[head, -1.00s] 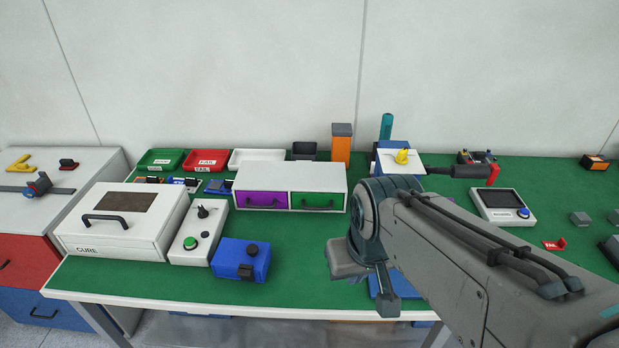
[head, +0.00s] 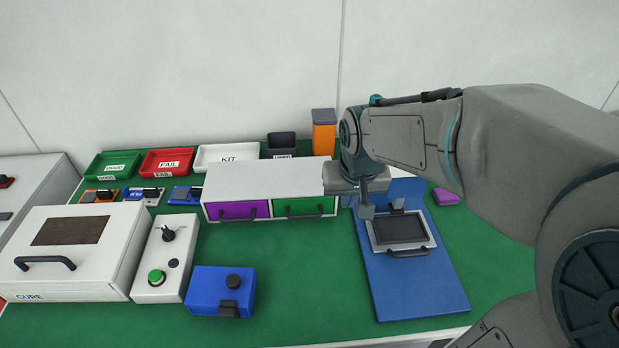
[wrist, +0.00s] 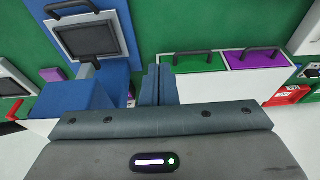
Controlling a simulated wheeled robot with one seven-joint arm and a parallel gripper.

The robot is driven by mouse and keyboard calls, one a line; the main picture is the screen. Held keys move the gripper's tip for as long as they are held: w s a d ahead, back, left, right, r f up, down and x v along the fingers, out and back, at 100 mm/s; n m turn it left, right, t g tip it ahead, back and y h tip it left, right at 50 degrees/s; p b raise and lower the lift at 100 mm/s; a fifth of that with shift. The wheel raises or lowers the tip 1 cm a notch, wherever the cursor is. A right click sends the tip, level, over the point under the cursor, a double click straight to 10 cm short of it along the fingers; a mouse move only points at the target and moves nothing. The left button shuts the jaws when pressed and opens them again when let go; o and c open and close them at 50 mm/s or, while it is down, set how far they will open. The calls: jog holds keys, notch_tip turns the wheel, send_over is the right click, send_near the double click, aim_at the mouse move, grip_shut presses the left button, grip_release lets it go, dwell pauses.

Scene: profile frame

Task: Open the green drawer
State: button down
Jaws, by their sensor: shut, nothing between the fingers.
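The green drawer (head: 292,205) is the right one of two in a white cabinet (head: 262,178). It is closed, with a dark bar handle (head: 304,214) on its front. In the wrist view, the green drawer (wrist: 199,65) and its handle (wrist: 193,53) lie just right of my fingers. My gripper (head: 367,210) is at the cabinet's right end in the head view, apart from the handle. In the wrist view its fingers (wrist: 158,84) are together and hold nothing. My arm hides part of the cabinet's right end.
A purple drawer (head: 232,211) sits left of the green one. A blue stand (head: 418,280) with a grey-screened, handled panel (head: 402,230) is right of the cabinet. A blue box (head: 219,290) and a control box (head: 166,262) stand front left. Green bench before the drawers is clear.

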jog(key=b, duration=0.2)
send_near(302, 208)
notch_tip(302, 208, up, 2)
jog(key=s+d, duration=0.2)
jog(key=d, duration=0.1)
jog(key=p+x, duration=0.1)
jog(key=x, duration=0.8)
jog(key=shift+w+a+f, duration=0.1)
jog(key=shift+f, duration=0.05)
